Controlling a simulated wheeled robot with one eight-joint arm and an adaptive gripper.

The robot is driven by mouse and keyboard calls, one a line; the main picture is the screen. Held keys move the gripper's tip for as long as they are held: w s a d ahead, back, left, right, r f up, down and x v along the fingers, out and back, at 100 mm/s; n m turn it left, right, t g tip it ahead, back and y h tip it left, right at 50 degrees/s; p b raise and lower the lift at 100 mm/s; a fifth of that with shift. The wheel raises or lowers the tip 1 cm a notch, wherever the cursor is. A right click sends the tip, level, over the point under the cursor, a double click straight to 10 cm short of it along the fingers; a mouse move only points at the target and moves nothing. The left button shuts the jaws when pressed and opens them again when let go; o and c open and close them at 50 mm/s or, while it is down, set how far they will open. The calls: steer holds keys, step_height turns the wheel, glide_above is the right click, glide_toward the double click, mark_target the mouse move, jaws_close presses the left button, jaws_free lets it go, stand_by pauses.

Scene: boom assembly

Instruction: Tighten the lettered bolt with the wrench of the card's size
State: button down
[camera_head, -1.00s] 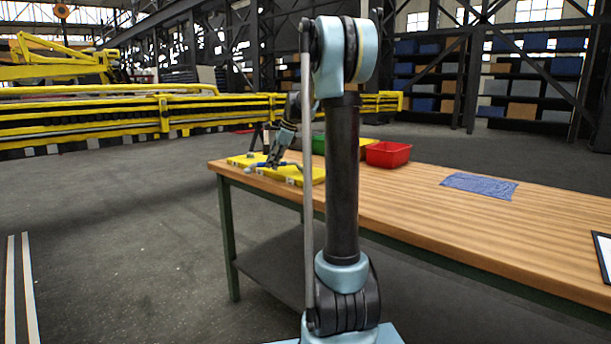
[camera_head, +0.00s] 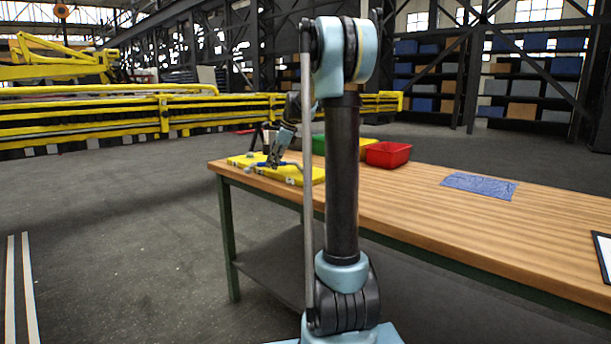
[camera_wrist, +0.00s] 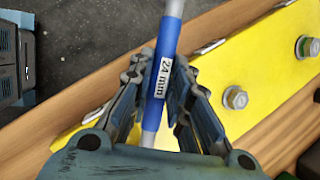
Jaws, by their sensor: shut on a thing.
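My gripper (camera_wrist: 158,88) is shut on a wrench (camera_wrist: 158,75) with a blue grip. Its white label reads "24 mm". The wrench's ends lie outside the wrist view. In the head view my gripper (camera_head: 275,160) is over the yellow plate (camera_head: 308,178) at the table's left end, with the blue-handled wrench low over it. In the wrist view the yellow plate (camera_wrist: 262,60) bears a bolt (camera_wrist: 235,98) to the right of my gripper and another bolt (camera_wrist: 307,47) farther right. I can read no letters by them. The card's text is not readable here.
The wooden table (camera_head: 420,215) carries a red bin (camera_head: 388,154), a green bin (camera_head: 319,144) partly hidden by my arm, and a blue cloth (camera_head: 480,186). A white sheet with a dark frame (camera_head: 604,255) lies at the right edge.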

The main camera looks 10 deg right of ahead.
steer(key=shift+s+n, duration=0.3)
steer(key=shift+s, duration=0.05)
steer(key=shift+r, duration=0.2)
steer(key=shift+r, duration=2.05)
